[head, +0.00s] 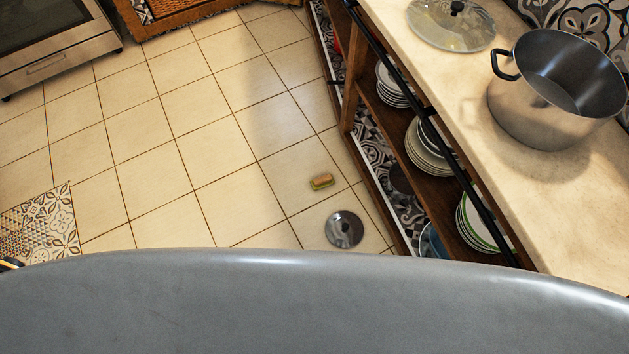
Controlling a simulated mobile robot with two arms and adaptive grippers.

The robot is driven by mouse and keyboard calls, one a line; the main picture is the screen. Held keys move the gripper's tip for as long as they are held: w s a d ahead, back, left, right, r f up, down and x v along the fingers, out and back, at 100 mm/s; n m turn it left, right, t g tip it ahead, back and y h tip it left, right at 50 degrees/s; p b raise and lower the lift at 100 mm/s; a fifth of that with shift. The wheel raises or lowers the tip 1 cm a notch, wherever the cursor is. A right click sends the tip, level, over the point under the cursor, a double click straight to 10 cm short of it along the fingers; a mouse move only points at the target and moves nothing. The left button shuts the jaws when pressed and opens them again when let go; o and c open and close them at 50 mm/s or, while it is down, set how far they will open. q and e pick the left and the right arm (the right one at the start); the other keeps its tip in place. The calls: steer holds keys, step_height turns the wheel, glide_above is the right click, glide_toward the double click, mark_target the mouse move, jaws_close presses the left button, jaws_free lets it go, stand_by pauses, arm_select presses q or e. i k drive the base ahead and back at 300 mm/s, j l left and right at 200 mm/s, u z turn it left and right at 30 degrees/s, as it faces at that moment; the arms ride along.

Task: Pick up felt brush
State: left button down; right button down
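A small block-shaped thing (321,182), yellowish with a brown-green side, lies on the tiled floor near the middle of the head view. It looks like the felt brush, but it is too small to be sure. It lies just left of the open shelving and beyond a round metal lid.
A round metal lid (344,229) lies on the floor close to the block. Wooden open shelving (352,85) with stacked plates (428,150) stands at the right. Its countertop (545,185) bears a large pot (545,110) and a glass lid (450,28). Floor at the left is mostly clear.

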mark_target(318, 183)
steer(key=z, duration=0.8)
steer(key=i+j+z, duration=0.1)
steer(key=j+z, duration=0.2)
steer(key=z, duration=0.2)
steer(key=j+z, duration=0.3)
steer(key=z, duration=0.15)
steer(key=j+z, duration=0.35)
steer(key=z, duration=0.15)
steer(key=k+j+z, duration=0.1)
steer(key=j+z, duration=0.2)
steer(key=z, duration=0.15)
